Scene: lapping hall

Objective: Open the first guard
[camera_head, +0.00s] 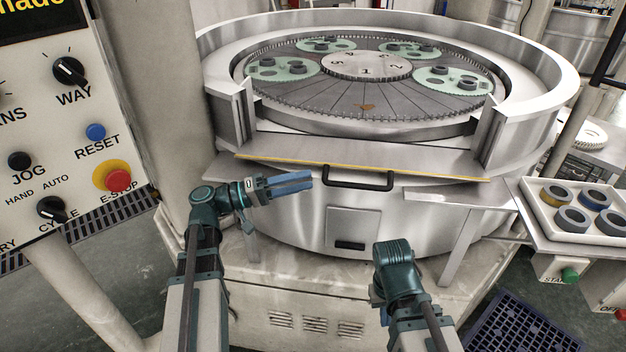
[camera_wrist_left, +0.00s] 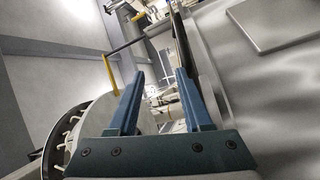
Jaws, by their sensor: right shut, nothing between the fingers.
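The guard (camera_head: 400,157) is a steel panel with a yellow front edge, across the gap in the machine's round wall. Its black handle (camera_head: 357,187) is below that edge. My left gripper (camera_head: 312,181) points right, with its blue fingertips just left of the handle. In the left wrist view its two fingers (camera_wrist_left: 160,88) are apart, with no object clearly held between them; a dark bar shows by the right finger. My right gripper (camera_head: 394,258) is low, right of and below the handle, apart from it; its fingers are hidden from this angle.
The round lapping plate (camera_head: 365,101) carries several green carriers behind the guard. A control panel (camera_head: 72,130) with a red E-stop stands close on the left. A white tray (camera_head: 540,218) with several rings is at right. Another steel ledge (camera_head: 440,194) juts out at front right.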

